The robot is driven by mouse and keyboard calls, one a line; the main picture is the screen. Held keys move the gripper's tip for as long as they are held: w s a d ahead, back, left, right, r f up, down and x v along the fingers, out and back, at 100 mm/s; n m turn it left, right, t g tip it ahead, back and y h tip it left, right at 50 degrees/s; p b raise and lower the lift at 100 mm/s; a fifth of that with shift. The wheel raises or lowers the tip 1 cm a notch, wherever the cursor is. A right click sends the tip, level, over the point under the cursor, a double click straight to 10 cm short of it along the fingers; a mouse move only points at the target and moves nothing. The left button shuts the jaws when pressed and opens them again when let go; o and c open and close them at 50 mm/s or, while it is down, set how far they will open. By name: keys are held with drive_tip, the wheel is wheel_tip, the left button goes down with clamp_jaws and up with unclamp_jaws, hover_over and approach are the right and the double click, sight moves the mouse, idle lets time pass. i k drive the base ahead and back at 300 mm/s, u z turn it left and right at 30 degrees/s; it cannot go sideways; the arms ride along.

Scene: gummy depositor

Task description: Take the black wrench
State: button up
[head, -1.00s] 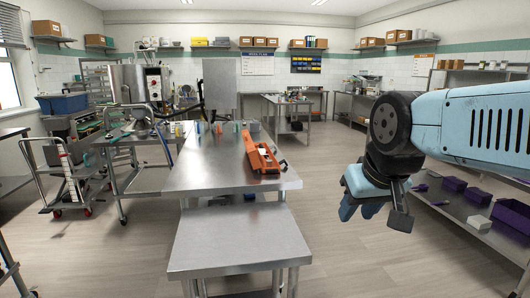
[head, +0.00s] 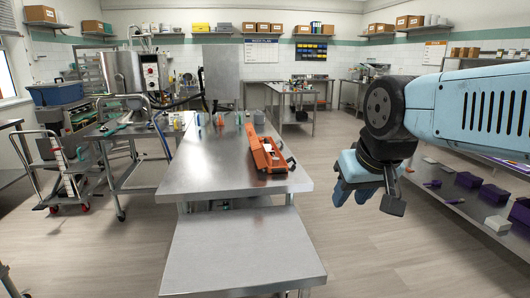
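I cannot make out a black wrench for certain in the head view. An orange toolbox-like object (head: 266,154) lies on the long steel table (head: 215,173), near its right edge. Small dark parts show at its right side, too small to identify. My gripper (head: 352,192) hangs at the right of the picture, in the air, to the right of the table and apart from it. Its blue fingers point down, and nothing is visibly held. Their gap is not clear from this angle.
A lower steel surface (head: 243,248) stands in front of the table. A cart (head: 62,170) and a side table (head: 128,132) stand at left. A low shelf with purple bins (head: 493,193) runs along the right. The floor (head: 350,250) between table and shelf is clear.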

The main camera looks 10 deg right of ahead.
sight(276, 160)
drive_tip(key=z, duration=0.6)
drive_tip(key=k, duration=0.7)
drive_tip(key=z, duration=0.85)
drive_tip(key=k, duration=0.65)
drive_tip(key=z, duration=0.55)
drive_tip(key=i, duration=0.85)
drive_tip(key=u, duration=0.35)
drive_tip(key=i, duration=1.45)
drive_tip(key=u, duration=0.55)
drive_tip(key=i, duration=1.35)
drive_tip(key=u, duration=0.8)
drive_tip(key=i, duration=0.95)
drive_tip(key=u, duration=0.85)
